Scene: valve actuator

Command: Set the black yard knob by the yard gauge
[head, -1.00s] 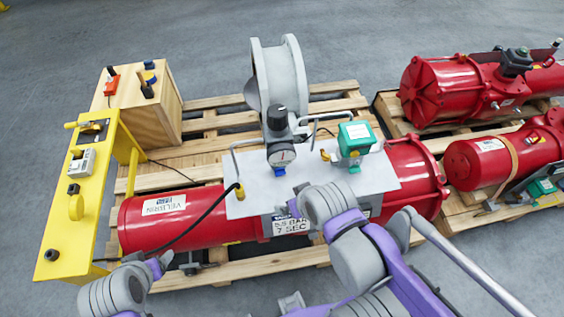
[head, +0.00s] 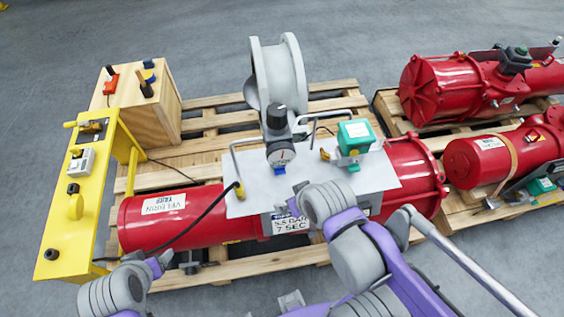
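A black knob (head: 276,113) stands upright on top of a grey regulator in the middle of the head view. A round gauge (head: 281,155) with a white face and dark rim sits just below it on the regulator's front. Its reading is too small to tell. The regulator is on a light grey plate (head: 242,206) over a red cylinder (head: 200,214). My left arm shows at the lower left and my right arm covers the plate's front right part. I can make out neither gripper's fingers, and nothing of mine touches the knob.
A teal-green box (head: 354,134) stands right of the gauge, with bent grey pipes around. A yellow panel (head: 58,240) with switches and a wooden crate (head: 140,115) stand left. A black cable crosses the cylinder. A grey flanged wheel (head: 279,70) rises behind the knob.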

